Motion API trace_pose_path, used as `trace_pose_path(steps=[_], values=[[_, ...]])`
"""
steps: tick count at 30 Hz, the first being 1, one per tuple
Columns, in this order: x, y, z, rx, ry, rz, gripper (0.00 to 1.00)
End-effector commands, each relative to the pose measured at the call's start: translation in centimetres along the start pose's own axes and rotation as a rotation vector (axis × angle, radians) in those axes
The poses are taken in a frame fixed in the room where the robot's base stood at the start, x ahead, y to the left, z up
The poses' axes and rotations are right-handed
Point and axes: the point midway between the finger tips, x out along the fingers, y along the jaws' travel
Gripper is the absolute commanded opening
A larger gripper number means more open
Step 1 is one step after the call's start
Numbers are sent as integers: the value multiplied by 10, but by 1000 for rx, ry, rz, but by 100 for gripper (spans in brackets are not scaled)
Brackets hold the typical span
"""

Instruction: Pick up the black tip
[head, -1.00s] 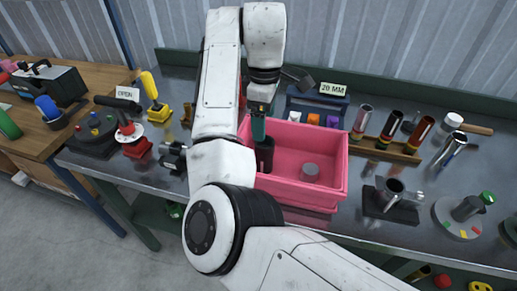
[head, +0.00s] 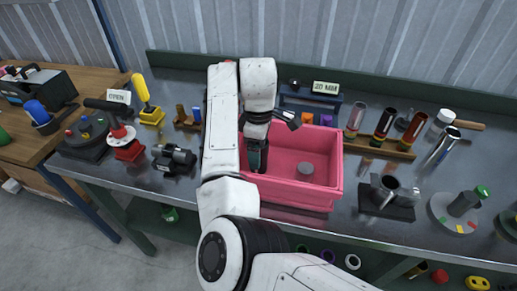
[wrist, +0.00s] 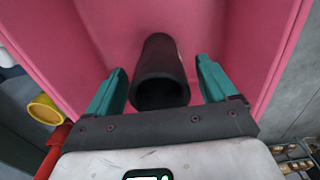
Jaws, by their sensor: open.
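The black tip (wrist: 160,72) is a dark hollow tube lying in the pink bin, its open end facing my wrist camera. My gripper (wrist: 158,85) is open, with one teal finger on each side of the tip and a visible gap to each. In the head view my gripper (head: 257,158) reaches down into the left part of the pink bin (head: 318,198). The tip is mostly hidden there behind my gripper and arm.
A wooden rack (head: 380,147) with coloured tubes stands right of the bin. A black motor-like tool (head: 173,158) lies to its left. The bin walls stand close around my gripper.

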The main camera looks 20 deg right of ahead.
Motion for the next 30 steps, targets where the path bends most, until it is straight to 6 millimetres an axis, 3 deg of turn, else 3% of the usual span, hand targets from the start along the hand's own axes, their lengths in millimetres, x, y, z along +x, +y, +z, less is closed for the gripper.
trace_pose_path(steps=[7, 24, 30], values=[[2, 0, 0, 0, 0, 0, 85], [1, 0, 0, 0, 0, 0, 30], [1, 0, 0, 1, 0, 1, 29]])
